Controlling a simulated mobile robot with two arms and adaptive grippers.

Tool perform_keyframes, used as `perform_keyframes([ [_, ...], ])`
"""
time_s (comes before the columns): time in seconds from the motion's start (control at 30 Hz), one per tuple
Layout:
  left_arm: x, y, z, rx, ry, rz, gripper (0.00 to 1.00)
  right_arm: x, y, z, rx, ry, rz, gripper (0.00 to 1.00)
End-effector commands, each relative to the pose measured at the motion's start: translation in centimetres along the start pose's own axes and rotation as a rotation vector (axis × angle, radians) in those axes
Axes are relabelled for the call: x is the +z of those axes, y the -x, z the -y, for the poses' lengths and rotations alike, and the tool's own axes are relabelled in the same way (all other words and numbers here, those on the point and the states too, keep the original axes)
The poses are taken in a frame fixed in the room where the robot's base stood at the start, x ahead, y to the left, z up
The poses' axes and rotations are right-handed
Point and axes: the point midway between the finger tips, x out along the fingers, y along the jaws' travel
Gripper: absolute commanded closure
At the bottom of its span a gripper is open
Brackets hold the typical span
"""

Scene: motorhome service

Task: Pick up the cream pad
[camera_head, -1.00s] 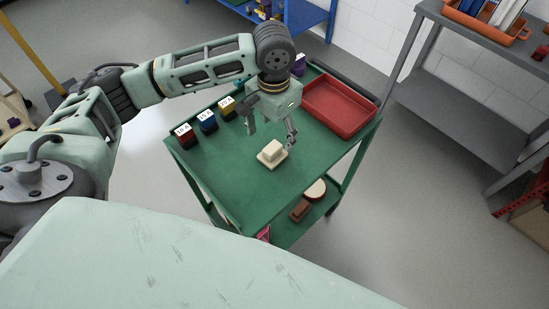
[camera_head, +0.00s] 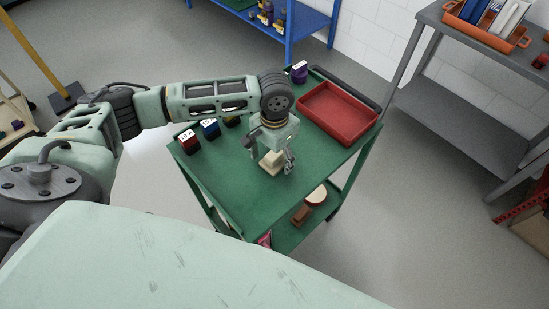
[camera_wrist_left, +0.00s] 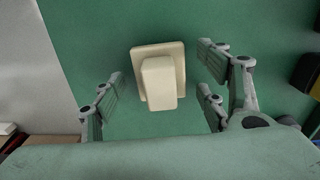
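The cream pad (camera_head: 271,163) lies on the green top of the cart (camera_head: 255,203), a flat base with a raised block on it. In the left wrist view the pad (camera_wrist_left: 158,82) sits between and somewhat ahead of the spread fingers. My left gripper (camera_head: 270,158) is open, low above the cart top, with a finger on either side of the pad. In the left wrist view the gripper (camera_wrist_left: 158,95) shows clear gaps between its fingers and the pad. My right gripper is not in view.
A red tray (camera_head: 338,113) stands at the cart's back right. Labelled blocks, red (camera_head: 188,140) and blue (camera_head: 209,129), stand along its left edge. A purple item (camera_head: 299,71) is at the back. The cart top in front of the pad is clear.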

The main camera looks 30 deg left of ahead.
Motion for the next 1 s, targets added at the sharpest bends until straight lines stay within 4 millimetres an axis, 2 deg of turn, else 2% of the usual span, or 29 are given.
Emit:
perform_keyframes([
  [0.03, 0.0, 0.0, 0.0, 0.000, 0.000, 0.000, 0.40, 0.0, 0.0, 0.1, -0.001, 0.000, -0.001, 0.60],
  [0.5, 0.0, 0.1, 0.0, 0.000, 0.000, -0.001, 0.80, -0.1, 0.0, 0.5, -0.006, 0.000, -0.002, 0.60],
  [0.8, -0.1, 0.3, 0.0, 0.000, 0.000, -0.001, 0.80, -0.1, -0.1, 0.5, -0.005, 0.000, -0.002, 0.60],
  [1.0, -0.1, 2.2, 0.0, 0.000, 0.000, -0.003, 0.80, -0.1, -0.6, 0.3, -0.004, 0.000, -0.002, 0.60],
])
